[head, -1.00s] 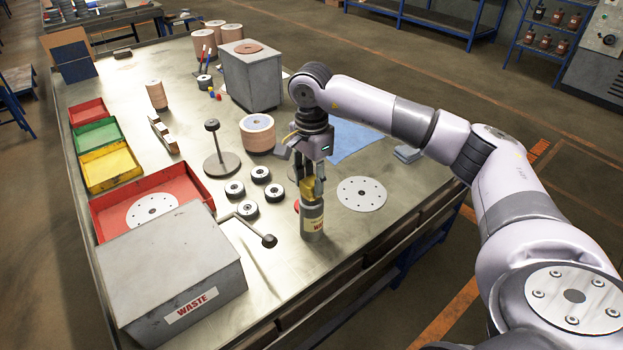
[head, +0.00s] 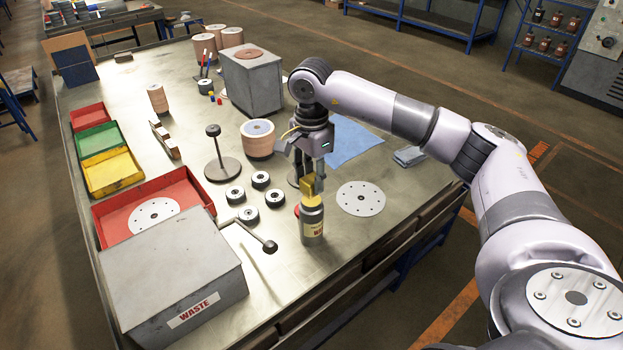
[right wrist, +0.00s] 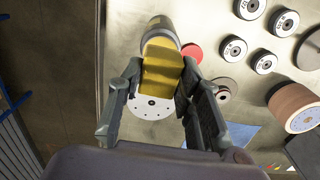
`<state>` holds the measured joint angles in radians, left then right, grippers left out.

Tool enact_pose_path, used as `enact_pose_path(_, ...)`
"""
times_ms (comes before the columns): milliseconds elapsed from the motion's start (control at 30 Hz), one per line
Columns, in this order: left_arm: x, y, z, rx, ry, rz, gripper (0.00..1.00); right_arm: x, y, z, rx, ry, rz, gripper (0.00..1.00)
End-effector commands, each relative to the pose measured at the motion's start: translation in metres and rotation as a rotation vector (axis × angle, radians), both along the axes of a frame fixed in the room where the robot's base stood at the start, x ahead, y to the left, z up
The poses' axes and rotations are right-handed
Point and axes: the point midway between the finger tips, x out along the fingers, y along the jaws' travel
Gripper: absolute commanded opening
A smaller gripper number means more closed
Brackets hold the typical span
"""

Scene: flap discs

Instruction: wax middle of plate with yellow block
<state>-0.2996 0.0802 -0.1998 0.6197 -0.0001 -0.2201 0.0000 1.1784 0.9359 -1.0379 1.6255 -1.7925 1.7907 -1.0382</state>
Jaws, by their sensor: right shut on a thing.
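My right gripper (head: 308,181) points down and is shut on the yellow block (head: 308,189). The block is just above or touching the top of the grey wax can (head: 312,226); I cannot tell which. In the right wrist view the yellow block (right wrist: 161,76) sits between the fingertips (right wrist: 158,88), with the can (right wrist: 160,30) beyond it. The plate (head: 360,198), a pale disc with small holes, lies flat on the table right of the can. The plate (right wrist: 152,106) is partly hidden by the block in the wrist view. My left gripper is not in view.
A similar disc (head: 153,214) lies in the red tray (head: 110,212). The waste box (head: 172,265) stands at front left. A blue cloth (head: 352,143) lies behind the plate.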

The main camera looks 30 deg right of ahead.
Motion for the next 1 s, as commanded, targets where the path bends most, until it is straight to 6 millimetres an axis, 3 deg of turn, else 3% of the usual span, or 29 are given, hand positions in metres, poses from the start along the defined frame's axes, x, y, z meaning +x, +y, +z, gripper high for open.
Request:
enact_pose_path(500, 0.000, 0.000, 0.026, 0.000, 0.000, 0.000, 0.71, 0.000, 0.000, 0.043, 0.001, -0.001, 0.000, 0.00)
enact_pose_path(1000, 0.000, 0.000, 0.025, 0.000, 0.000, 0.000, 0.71, 0.000, 0.000, 0.043, 0.001, -0.001, 0.000, 0.00)
